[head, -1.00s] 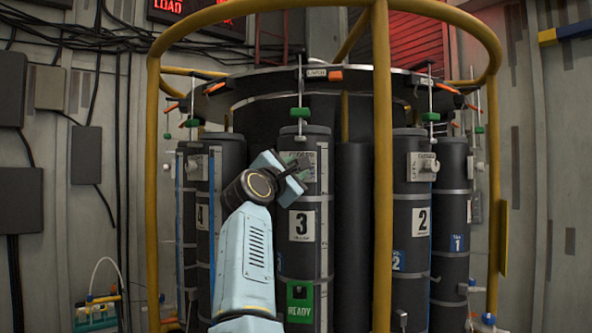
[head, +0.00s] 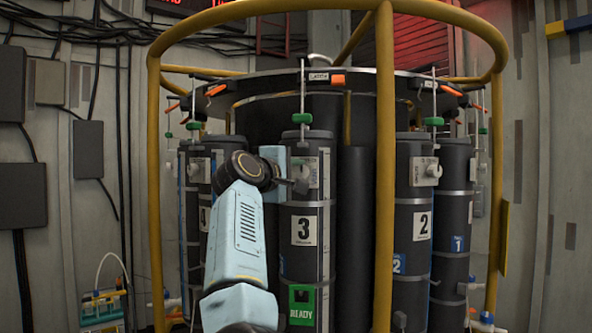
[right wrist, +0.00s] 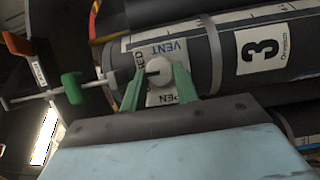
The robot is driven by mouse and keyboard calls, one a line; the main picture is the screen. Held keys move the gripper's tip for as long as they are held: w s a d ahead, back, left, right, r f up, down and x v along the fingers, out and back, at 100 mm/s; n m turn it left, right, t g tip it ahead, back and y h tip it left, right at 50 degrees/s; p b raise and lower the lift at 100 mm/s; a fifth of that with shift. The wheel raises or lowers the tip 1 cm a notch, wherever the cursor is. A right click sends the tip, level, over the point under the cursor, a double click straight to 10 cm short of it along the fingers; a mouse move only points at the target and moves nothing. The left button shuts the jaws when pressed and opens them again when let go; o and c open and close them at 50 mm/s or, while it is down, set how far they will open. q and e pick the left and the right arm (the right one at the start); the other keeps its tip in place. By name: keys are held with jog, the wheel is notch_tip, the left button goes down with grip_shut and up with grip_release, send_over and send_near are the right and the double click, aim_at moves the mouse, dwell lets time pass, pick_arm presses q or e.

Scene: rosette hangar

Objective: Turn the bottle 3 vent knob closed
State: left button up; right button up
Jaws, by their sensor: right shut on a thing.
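Bottle 3 (head: 303,262) is a dark upright cylinder with a white "3" label, in the middle of the head view. Its white vent knob (right wrist: 158,69) sits on a label plate in the right wrist view, with "VENT", part of "OPEN" and letters ending in "ED" around it. A dark mark on the knob points left, towards the "ED" letters. My right gripper (right wrist: 162,92) is shut on the knob, one green finger on each side. In the head view my right gripper (head: 298,184) reaches the plate from the left and partly hides it. My left gripper is out of view.
A yellow rail cage (head: 384,200) with a front post stands right of bottle 3. Bottle 2 (head: 413,275) and bottle 1 (head: 453,270) are further right. A green valve handle (head: 302,118) is above bottle 3. A green READY tag (head: 301,304) is low on it.

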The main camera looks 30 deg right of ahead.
dwell(0.3)
jog(key=o, duration=1)
jog(key=b+v, duration=0.5)
jog(key=v, duration=0.8)
jog(key=shift+s+a, duration=0.1)
jog(key=shift+a, duration=0.1)
